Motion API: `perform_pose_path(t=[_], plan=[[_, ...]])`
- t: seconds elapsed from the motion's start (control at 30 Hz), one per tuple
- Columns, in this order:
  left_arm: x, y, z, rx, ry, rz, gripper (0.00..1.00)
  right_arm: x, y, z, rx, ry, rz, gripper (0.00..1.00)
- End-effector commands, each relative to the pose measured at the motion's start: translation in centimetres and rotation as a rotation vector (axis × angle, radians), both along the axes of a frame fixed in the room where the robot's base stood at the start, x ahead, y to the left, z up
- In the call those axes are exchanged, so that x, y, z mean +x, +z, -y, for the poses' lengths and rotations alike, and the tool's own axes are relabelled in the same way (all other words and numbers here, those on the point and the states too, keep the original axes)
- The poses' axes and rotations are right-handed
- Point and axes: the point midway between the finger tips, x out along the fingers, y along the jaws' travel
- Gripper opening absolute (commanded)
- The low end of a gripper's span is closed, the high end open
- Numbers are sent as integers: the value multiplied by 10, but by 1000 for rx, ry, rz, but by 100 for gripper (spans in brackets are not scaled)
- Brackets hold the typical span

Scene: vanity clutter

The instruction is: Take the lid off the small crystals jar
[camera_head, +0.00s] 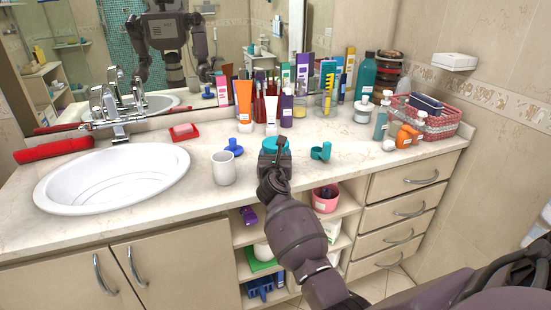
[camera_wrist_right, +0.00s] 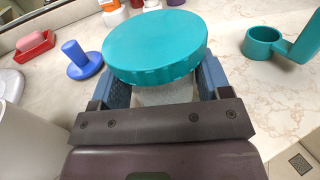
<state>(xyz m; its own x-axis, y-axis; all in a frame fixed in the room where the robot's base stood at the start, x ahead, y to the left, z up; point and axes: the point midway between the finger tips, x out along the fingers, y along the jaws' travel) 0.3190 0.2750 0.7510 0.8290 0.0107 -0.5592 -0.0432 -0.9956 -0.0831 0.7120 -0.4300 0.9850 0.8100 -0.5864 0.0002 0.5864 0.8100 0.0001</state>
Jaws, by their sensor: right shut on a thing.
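The small jar's round teal lid (camera_head: 282,144) is at the middle of the counter, partly behind my right gripper (camera_head: 272,170). In the right wrist view the lid (camera_wrist_right: 155,45) looks level. A pale, cloudy jar body (camera_wrist_right: 165,93) shows below it, mostly hidden by the gripper. My right gripper's blue fingers (camera_wrist_right: 163,85) are on both sides at the lid's lower edge, shut on it. I cannot tell whether lid and jar are apart. My left gripper is not in view.
A white cup (camera_head: 223,168) stands close left of the gripper, with a blue stopper-like item (camera_head: 234,148) behind it. A teal scoop (camera_head: 321,152) lies to the right. Tubes and bottles crowd the back. The sink (camera_head: 112,178) is left; a pink basket (camera_head: 440,124) is right.

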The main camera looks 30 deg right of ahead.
Motion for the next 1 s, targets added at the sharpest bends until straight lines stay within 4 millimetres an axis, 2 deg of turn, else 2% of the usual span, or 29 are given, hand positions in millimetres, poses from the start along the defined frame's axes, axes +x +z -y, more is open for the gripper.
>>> perform_pose_path(t=[0.23,0.37,0.47,0.8,1.0], plan=[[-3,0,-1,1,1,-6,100,0,6,0,-1,0,3,34],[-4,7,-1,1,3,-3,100,0,22,0,-4,0,7,34],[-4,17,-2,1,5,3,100,0,42,0,-4,0,8,34],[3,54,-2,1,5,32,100,0,126,0,-5,2,9,34],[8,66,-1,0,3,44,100,0,166,1,-3,0,6,34]])
